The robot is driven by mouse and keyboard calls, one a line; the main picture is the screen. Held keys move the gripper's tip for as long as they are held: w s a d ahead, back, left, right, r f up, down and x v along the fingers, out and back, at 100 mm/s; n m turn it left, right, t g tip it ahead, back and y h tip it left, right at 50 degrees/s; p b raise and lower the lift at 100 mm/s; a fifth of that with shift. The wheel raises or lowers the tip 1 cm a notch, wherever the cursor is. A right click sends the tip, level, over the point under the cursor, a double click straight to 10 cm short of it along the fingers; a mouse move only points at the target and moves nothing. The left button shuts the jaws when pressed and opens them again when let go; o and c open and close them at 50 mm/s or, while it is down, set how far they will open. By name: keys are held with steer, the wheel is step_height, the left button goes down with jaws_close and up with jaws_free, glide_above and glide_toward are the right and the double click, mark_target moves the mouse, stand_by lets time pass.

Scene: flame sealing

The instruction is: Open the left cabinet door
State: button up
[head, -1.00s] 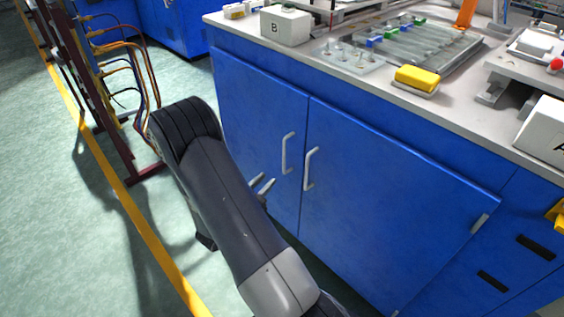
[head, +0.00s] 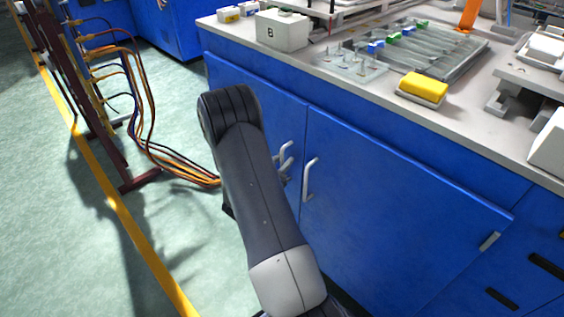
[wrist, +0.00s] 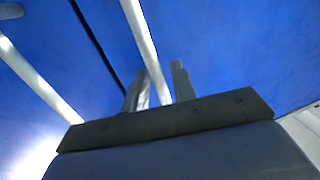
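The left cabinet door (head: 238,77) is blue and looks closed, partly hidden behind my arm. Its pale bar handle (head: 291,148) shows just past my arm, near the door's right edge. My gripper (head: 284,168) is at this handle, mostly hidden by my arm in the head view. In the wrist view my gripper (wrist: 160,86) has its two fingers apart, and the handle bar (wrist: 143,38) runs down between them. I see narrow spacing there and no clear grip on the bar. The right door (head: 375,200) is closed, with its own handle (head: 309,180).
The counter (head: 345,86) above holds a white box marked B (head: 283,31), a yellow block (head: 424,87) and a rack of vials. A frame with orange hoses (head: 150,150) stands at the left. The floor (head: 165,215) left of the cabinet is largely open.

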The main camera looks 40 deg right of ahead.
steer(key=shift+c, duration=0.6)
jaws_close()
